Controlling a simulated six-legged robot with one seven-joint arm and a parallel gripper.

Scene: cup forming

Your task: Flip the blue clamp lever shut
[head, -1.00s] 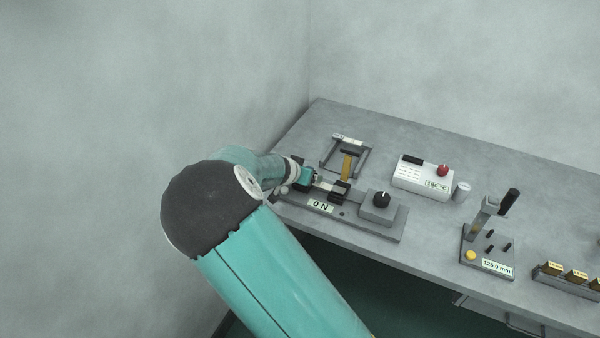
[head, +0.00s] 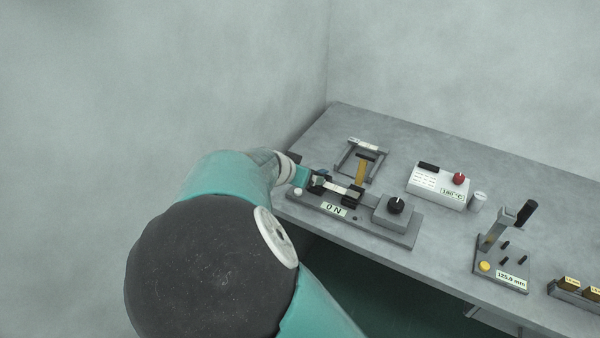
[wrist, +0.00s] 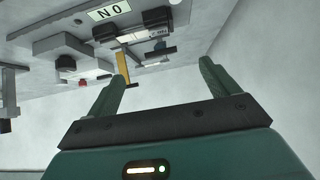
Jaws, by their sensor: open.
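The clamp fixture is a grey base (head: 375,228) with a "0 N" label, two black clamp blocks and a pale bar between them. The left block (head: 317,185) has a small bluish part at its top that may be the blue lever; it is too small to tell its position. My teal gripper (head: 301,176) is just left of that block, apart from or barely touching it; I cannot tell which. In the wrist view my gripper (wrist: 163,62) is open with nothing between its fingers.
Behind the fixture stands a dark frame with a gold strip (head: 361,170). A black knob (head: 396,204) sits on the fixture's right end. A white heater box (head: 437,187) and a 125.0 mm gauge (head: 503,262) stand further right. The wall is close on the left.

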